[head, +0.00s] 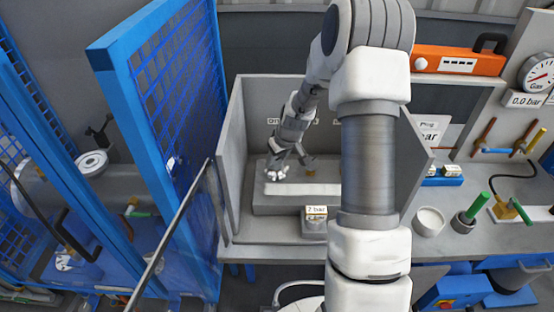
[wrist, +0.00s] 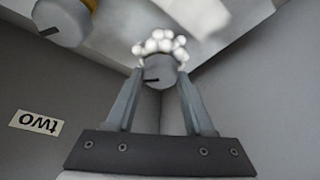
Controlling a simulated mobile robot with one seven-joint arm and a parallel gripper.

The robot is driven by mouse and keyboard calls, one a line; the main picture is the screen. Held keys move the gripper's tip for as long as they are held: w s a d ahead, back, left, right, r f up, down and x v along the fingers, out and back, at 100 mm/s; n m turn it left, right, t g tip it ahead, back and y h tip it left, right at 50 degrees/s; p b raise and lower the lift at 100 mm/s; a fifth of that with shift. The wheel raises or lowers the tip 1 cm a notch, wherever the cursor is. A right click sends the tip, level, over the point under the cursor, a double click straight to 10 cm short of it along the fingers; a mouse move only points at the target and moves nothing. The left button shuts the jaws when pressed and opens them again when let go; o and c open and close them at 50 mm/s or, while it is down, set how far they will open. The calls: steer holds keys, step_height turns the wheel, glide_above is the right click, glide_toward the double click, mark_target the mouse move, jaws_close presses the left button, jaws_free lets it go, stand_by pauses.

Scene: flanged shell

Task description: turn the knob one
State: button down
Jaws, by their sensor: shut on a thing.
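A round grey knob (wrist: 160,72) with a dark mark on its face sits between the two fingertips of my gripper (wrist: 159,80) in the wrist view. My gripper is shut on this knob. A cluster of white balls shows just behind the knob; the cluster (head: 275,174) also shows in the head view. A second grey knob (wrist: 60,22) with a dark mark is at the upper left of the wrist view, apart from my gripper. The label "two" (wrist: 36,124) is upside down on the wall there. In the head view my gripper (head: 281,162) reaches into the grey booth.
The grey booth (head: 237,160) has walls at left, back and right. A blue mesh door (head: 142,130) stands at left. A white bowl (head: 429,221) and coloured-handled valves (head: 475,207) are at right.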

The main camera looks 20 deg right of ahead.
steer(key=shift+a+m+h+b, duration=0.2)
steer(key=shift+m+h+b, duration=0.25)
steer(key=shift+m, duration=0.55)
steer(key=m+h, duration=0.1)
steer(key=m, duration=0.1)
steer(key=shift+a+m, duration=0.1)
steer(key=shift+m, duration=0.2)
steer(key=m+h+p, duration=0.1)
steer(key=m, duration=0.2)
steer(key=shift+r+g+p, duration=0.1)
steer(key=shift+g+p, duration=0.2)
steer(key=shift+m+h+p, duration=0.35)
steer(key=shift+m+p, duration=0.1)
steer(key=shift+m, duration=0.45)
steer(key=shift+c, duration=1.4)
jaws_free()
